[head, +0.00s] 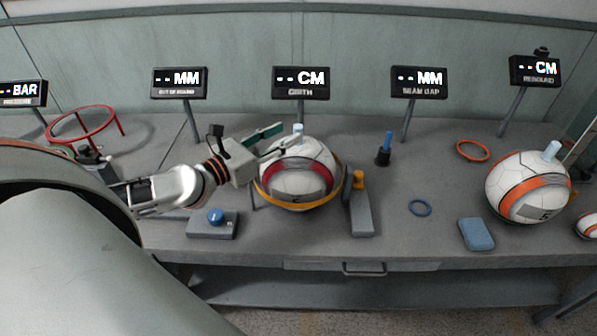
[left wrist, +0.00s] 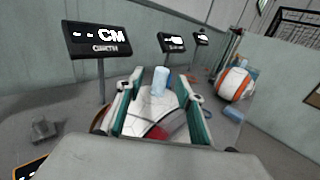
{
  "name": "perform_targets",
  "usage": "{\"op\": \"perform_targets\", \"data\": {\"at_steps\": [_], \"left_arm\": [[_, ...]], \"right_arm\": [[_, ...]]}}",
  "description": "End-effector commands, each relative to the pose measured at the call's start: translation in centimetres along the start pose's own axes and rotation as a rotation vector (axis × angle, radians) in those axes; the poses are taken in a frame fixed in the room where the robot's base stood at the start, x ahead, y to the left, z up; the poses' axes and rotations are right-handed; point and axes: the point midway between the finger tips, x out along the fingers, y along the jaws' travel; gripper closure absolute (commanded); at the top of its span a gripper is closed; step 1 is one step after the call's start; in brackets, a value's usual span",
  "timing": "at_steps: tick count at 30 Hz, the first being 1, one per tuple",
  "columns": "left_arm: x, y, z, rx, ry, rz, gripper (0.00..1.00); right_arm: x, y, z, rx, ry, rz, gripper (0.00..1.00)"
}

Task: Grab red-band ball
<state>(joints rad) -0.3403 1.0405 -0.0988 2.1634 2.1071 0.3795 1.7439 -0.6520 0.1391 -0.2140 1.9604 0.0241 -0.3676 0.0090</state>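The red-band ball (head: 300,172) is white with a dark red band and a pale grey label. It sits at the middle of the bench inside a yellow-orange girth ring (head: 269,198). A pale blue cap (head: 298,129) stands on its top; it also shows in the left wrist view (left wrist: 160,81). My left gripper (head: 286,139) reaches in from the left at the ball's top. Its green-padded fingers are open, one on each side of the cap in the left wrist view (left wrist: 165,80). Ball contact is unclear. My right gripper is not in view.
An orange-band ball (head: 528,188) stands at right, also in the left wrist view (left wrist: 235,84). A post with an orange knob (head: 358,180) is close to the red-band ball's right. A blue-knob box (head: 213,222) lies front left. Displays line the back.

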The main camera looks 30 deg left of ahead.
Motion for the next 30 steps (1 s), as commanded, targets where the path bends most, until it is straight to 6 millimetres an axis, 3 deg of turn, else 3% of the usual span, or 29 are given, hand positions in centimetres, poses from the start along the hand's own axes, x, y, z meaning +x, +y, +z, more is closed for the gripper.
{"op": "perform_targets", "data": {"at_steps": [19, 30], "left_arm": [[4.8, -0.3, 0.1, 0.0, -0.001, 0.001, 0.63], [5.3, -0.3, 0.0, 0.0, 0.002, 0.0, 0.63]], "right_arm": [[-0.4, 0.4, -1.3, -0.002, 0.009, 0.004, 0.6], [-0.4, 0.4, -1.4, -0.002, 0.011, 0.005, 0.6]]}}
